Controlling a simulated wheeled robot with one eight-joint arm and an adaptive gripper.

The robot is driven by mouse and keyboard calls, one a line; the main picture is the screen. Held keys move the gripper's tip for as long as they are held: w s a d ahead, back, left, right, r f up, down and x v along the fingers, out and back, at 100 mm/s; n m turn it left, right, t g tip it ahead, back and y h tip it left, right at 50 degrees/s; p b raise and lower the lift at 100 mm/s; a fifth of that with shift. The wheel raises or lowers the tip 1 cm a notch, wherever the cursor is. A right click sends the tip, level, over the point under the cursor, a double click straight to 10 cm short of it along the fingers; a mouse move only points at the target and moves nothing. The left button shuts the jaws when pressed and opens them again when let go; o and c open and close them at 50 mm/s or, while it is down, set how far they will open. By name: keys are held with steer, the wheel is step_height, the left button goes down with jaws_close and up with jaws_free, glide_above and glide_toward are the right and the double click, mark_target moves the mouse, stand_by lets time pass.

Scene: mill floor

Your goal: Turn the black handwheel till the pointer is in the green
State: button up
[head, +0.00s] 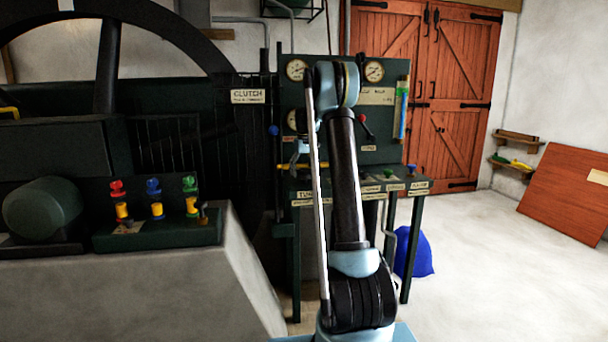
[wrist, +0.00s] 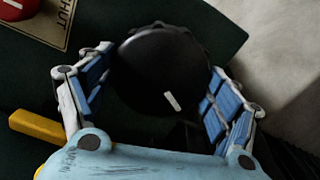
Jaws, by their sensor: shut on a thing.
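The black handwheel (wrist: 160,70) is round with a ridged rim and one white mark on its lower right face. My gripper (wrist: 158,82) has its blue-padded fingers on either side of the wheel, shut on it. In the head view part of my gripper (head: 300,150) shows left of my arm, in front of the dark green panel (head: 345,95); the wheel cannot be made out there. Two round gauges (head: 297,69) (head: 373,71) sit at the panel's top and a third (head: 296,120) is partly hidden lower left. Their pointers and any green band are too small to read.
A yellow bar (wrist: 36,127) lies left of my gripper. A red knob (wrist: 14,8) with a "SHUT" plate is at upper left. A large flywheel (head: 190,35) stands left of the panel.

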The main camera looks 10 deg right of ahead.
mark_target(304, 170)
steer(key=o, duration=1)
step_height(304, 170, up, 12)
stand_by(0.3)
